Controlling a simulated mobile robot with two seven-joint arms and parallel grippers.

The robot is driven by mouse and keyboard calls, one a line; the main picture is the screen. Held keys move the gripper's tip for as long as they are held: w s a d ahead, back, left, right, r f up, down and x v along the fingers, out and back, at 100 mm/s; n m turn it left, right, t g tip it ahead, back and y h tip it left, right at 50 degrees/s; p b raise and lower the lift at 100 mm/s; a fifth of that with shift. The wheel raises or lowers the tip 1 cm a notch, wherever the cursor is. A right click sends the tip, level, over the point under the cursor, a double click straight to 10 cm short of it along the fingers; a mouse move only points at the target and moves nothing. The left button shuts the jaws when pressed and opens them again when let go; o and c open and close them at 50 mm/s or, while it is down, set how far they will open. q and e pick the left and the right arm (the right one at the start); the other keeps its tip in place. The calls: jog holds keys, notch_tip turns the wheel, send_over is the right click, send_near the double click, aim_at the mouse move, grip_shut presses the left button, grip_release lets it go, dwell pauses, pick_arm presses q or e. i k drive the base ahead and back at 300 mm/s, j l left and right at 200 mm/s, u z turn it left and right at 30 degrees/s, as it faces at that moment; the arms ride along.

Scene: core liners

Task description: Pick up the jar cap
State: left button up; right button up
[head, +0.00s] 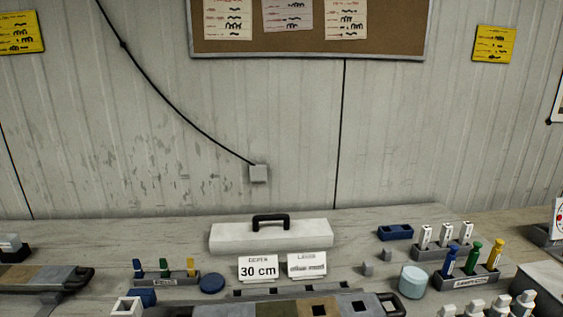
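A dark blue round disc (211,283), which looks like the jar cap, lies flat on the bench left of the white "30 cm" card (258,269). A pale blue, short cylinder (413,282), perhaps the jar, stands upright on the bench at the right. I cannot tell whether it is open or closed on top. Neither of my grippers shows in the head view.
A white case (270,236) with a black handle stands at the back. A small rack (168,280) is left of the disc, a blue block (142,297) in front. A long core tray (285,307) fills the front. Racks (468,267) crowd the right.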

aim_at(212, 283)
jog(key=k, duration=0.15)
jog(key=k+j+u, duration=0.3)
jog(key=u, duration=0.2)
jog(key=k+u, duration=0.15)
jog(key=u, duration=1)
jog(key=z, duration=1.35)
jog(key=u, duration=1.35)
